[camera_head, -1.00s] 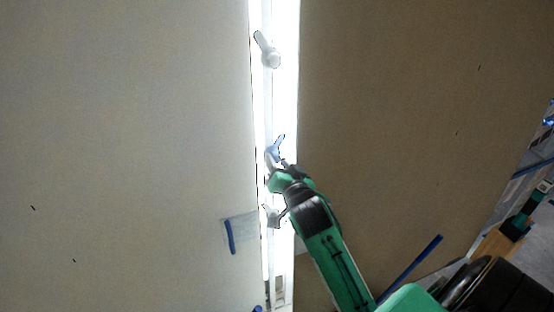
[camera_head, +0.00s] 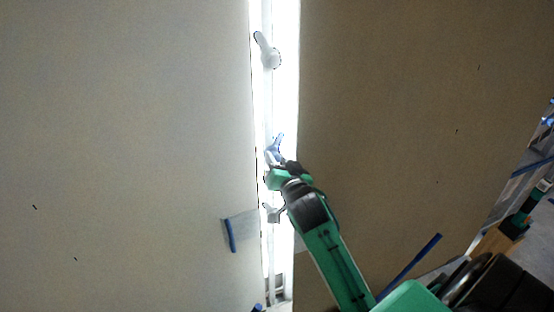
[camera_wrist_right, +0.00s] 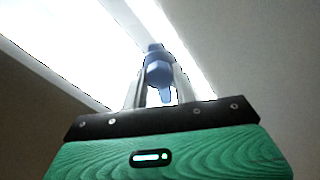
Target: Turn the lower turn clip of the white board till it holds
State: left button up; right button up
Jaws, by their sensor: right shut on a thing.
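The white board (camera_head: 130,130) fills the left of the head view, with a bright gap along its right edge. A bluish turn clip (camera_head: 278,144) sits in that gap at mid height. My right gripper (camera_head: 271,164) reaches it from below right and is shut on it. The fingers hide part of the clip in the head view. Whether the clip bears on the board's edge cannot be told. My left gripper is not in view.
A brown panel (camera_head: 400,110) stands right of the gap. A pale clip (camera_head: 268,52) sits higher in the gap, and another pale piece (camera_head: 271,213) just below my gripper. A blue strip (camera_head: 231,235) is on the white board; a longer blue bar (camera_head: 408,266) is at lower right.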

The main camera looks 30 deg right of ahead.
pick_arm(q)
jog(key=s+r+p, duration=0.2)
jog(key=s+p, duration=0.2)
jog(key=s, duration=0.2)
pick_arm(e)
jog(key=n, duration=0.5)
jog(key=shift+r+n, duration=0.15)
jog(key=shift+n, duration=0.15)
jog(key=n+p, duration=0.2)
jog(key=n, duration=0.1)
jog(key=shift+n, duration=0.3)
jog(key=n+p, duration=0.2)
jog(key=n, duration=0.2)
jog(key=shift+a+n+p, duration=0.1)
jog(key=shift+n+p, duration=0.2)
jog(key=shift+p, duration=0.05)
pick_arm(q)
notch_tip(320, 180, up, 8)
jog(key=p, duration=0.3)
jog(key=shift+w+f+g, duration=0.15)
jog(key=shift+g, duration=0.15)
pick_arm(e)
jog(key=shift+f+n, duration=0.2)
jog(key=shift+n, duration=4.4)
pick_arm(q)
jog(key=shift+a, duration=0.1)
pick_arm(e)
jog(key=o, duration=0.7)
